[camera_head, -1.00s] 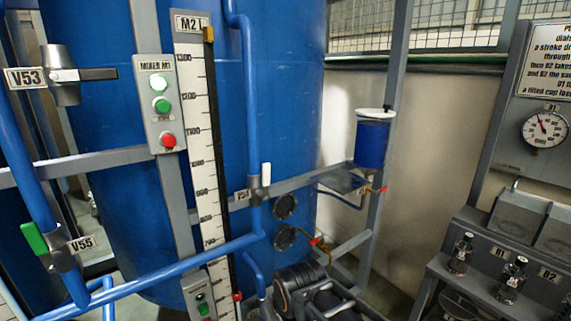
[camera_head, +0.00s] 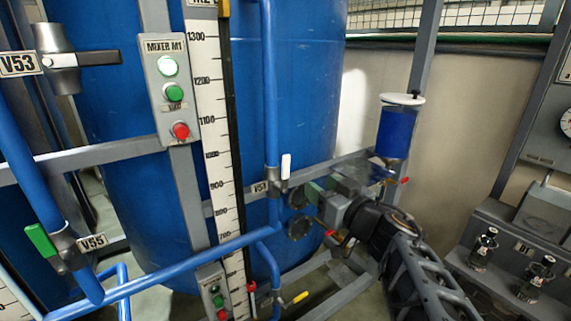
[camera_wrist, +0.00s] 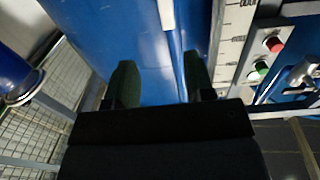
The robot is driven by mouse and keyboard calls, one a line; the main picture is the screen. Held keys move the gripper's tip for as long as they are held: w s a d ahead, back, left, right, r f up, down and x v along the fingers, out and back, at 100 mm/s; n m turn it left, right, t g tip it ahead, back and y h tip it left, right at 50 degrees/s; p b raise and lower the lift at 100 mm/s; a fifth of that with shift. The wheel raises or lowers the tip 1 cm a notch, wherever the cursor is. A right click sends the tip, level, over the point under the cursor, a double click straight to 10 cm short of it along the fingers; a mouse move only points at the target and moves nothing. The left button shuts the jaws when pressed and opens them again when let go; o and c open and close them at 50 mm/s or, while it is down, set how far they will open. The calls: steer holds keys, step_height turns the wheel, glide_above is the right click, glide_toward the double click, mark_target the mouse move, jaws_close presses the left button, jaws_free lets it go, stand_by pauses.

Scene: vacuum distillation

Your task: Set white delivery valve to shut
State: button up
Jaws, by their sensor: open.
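The white valve handle (camera_head: 286,166) stands upright, in line with the vertical blue pipe (camera_head: 271,90), on a grey valve body (camera_head: 276,188) beside a partly readable label. In the wrist view a white bar that looks like this handle (camera_wrist: 167,14) shows at the top, beyond the fingertips and roughly between them. My gripper (camera_head: 318,188) is just right of the valve in the head view, apart from it. Its two dark green fingers are spread and empty in the wrist view (camera_wrist: 160,70). The exact gap to the handle cannot be judged.
A blue tank (camera_head: 120,160) stands behind the pipe. A scale board (camera_head: 212,120) and mixer button box (camera_head: 172,85) are to the left. Valves with black (camera_head: 85,59) and green (camera_head: 40,240) handles are further left. A blue cup (camera_head: 396,130) stands behind my arm.

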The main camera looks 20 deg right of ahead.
mark_target(287, 166)
steer(key=shift+y, duration=0.3)
steer(key=x, duration=0.9)
steer(key=b+x, duration=0.1)
steer(key=x, duration=0.3)
steer(key=shift+w+a+f, duration=0.15)
steer(key=shift+a, duration=0.2)
jaws_close()
